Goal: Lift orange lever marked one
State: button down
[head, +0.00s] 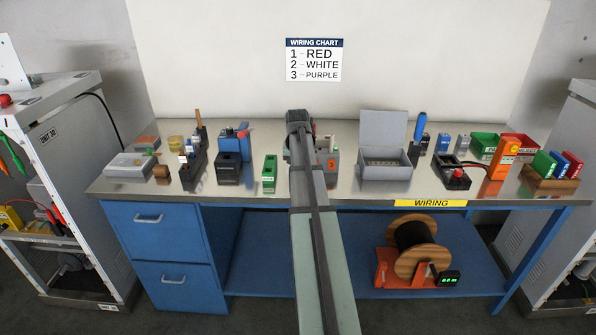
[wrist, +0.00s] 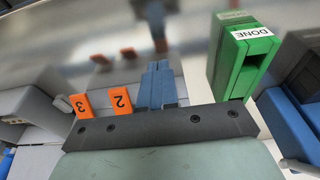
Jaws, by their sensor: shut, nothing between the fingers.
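In the wrist view two orange levers, marked 3 (wrist: 83,105) and 2 (wrist: 121,101), stand in a row on a grey block. No lever marked one shows; the place to the right of lever 2 is covered by my gripper. My gripper (wrist: 160,66) has its blue-grey fingers together with nothing held, just right of lever 2. Whether it touches a lever I cannot tell. In the head view my arm hides most of the grey block (head: 332,152), and an orange spot shows on its right side.
A green box labelled DONE (wrist: 236,58) stands close right of my gripper and also shows in the head view (head: 269,168). A grey box with its lid up (head: 385,170) is to the right. A wiring chart (head: 313,60) on the wall lists 1 red, 2 white, 3 purple.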

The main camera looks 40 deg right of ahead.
jog(key=shift+s+a+r, duration=0.1)
jog(key=shift+r, duration=0.55)
dwell(0.7)
jog(key=shift+s+a, duration=0.2)
jog(key=shift+s+a, duration=0.35)
jog(key=shift+r, duration=2.5)
